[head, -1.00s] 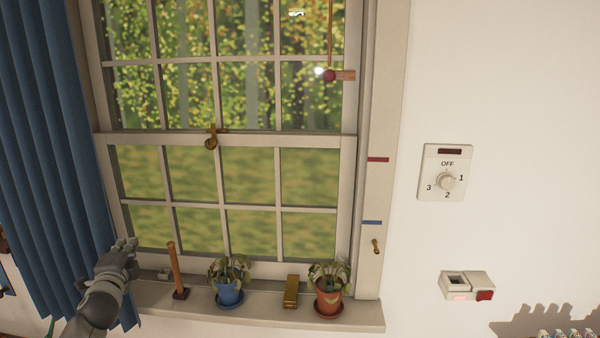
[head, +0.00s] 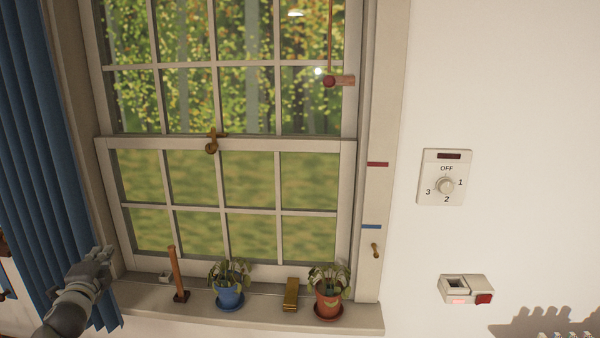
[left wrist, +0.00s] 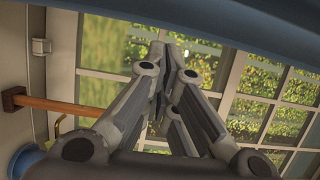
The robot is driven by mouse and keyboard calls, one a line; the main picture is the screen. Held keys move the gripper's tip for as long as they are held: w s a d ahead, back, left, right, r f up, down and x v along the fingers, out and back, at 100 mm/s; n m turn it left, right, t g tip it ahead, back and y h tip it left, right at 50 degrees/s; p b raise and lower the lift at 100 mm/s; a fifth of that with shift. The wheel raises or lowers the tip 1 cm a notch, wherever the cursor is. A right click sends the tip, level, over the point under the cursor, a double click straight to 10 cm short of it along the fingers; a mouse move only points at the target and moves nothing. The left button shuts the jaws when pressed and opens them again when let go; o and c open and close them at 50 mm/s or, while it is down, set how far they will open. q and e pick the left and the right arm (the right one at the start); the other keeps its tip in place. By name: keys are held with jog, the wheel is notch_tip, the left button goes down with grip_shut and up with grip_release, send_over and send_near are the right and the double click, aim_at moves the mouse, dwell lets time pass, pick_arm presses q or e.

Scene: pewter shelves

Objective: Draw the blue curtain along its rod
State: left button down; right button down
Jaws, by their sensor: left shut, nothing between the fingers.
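The blue curtain (head: 40,150) hangs in folds at the left, beside the window (head: 230,150); its rod is out of view above. My left gripper (head: 104,254) is shut with nothing between its fingers. It is at the curtain's right edge, low down near the sill, and appears to be against the cloth. The left wrist view shows the shut fingers (left wrist: 166,55) pointing toward the window, with a dark blue band of the curtain (left wrist: 250,22) across the top. My right gripper is not in view.
On the sill (head: 250,316) stand a wooden-handled tool (head: 175,270), a blue pot (head: 229,296), a brass block (head: 291,294) and a terracotta pot (head: 328,304). A dial (head: 446,186) and a switch box (head: 466,289) are on the right wall.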

pick_arm(q)
jog(key=p+v, duration=0.2)
jog(key=v, duration=0.6)
jog(key=shift+d, duration=0.1)
